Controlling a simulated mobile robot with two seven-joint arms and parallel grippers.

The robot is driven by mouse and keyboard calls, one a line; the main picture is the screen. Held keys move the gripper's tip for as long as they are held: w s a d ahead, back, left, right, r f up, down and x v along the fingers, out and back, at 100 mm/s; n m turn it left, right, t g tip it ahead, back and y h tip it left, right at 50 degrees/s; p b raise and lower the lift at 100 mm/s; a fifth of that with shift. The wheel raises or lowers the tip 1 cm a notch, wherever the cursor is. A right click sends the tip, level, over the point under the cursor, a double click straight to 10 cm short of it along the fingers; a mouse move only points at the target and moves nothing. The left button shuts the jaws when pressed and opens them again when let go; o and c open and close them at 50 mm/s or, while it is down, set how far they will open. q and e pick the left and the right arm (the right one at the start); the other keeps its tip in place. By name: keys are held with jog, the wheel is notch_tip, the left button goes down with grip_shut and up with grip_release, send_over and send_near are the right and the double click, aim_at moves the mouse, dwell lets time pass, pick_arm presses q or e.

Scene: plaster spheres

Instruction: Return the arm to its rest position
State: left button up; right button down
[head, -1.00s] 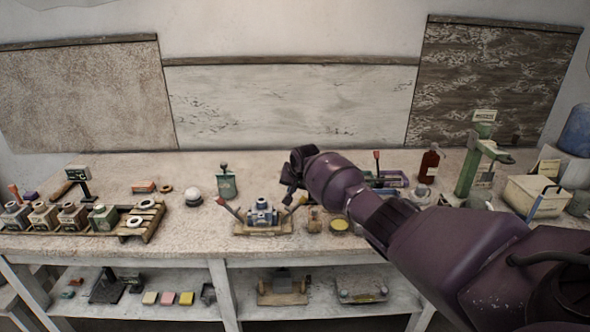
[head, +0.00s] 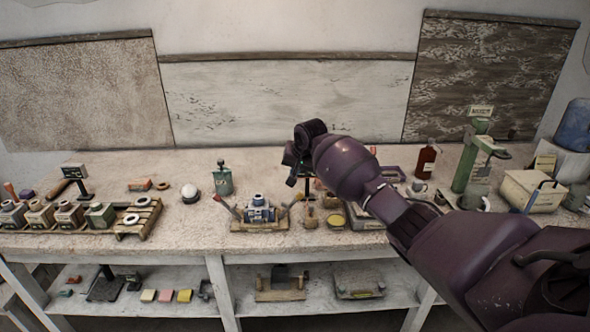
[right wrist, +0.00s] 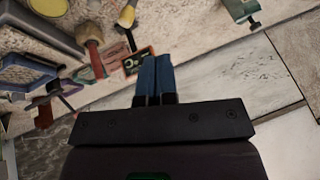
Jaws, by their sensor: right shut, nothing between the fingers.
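My right arm, purple and dark, reaches in from the lower right of the head view. Its gripper (head: 292,160) hangs over the back part of the bench, past the blue-grey fixture; its fingers are small and partly hidden there. In the right wrist view the two blue fingers of the right gripper (right wrist: 154,76) lie together with nothing between them. A small black sign (right wrist: 138,60) shows just beyond their tips. My left arm and gripper are not in view.
The bench (head: 110,178) is crowded. A white sphere (head: 191,191) and green bottle (head: 222,178) stand left of the arm, the blue-grey fixture (head: 259,212) below it. A brown bottle (head: 426,160), green stand (head: 467,165) and cream bin (head: 533,193) stand right.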

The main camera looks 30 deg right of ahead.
dwell(0.5)
jog(key=w+a+r+n+t, duration=0.4)
jog(key=a+r+n+t, duration=0.1)
jog(key=r+n+t, duration=0.15)
jog(key=s+a+f+n+t+y, duration=0.1)
jog(key=s+a+f+n+t, duration=0.1)
jog(key=s+a+f+n, duration=0.35)
jog(key=s+a+f+m+g, duration=0.1)
jog(key=s+a+f, duration=0.1)
jog(key=s+f, duration=0.6)
jog(key=s+a+f+m+g+b, duration=0.1)
jog(key=s+a+f, duration=0.1)
jog(key=s+f, duration=0.7)
jog(key=s+a+f+m+g+b, duration=0.1)
jog(key=s+a+f, duration=0.2)
jog(key=s+f, duration=0.6)
jog(key=s, duration=1.2)
jog(key=shift+s+h, duration=0.2)
jog(key=shift+h, duration=0.1)
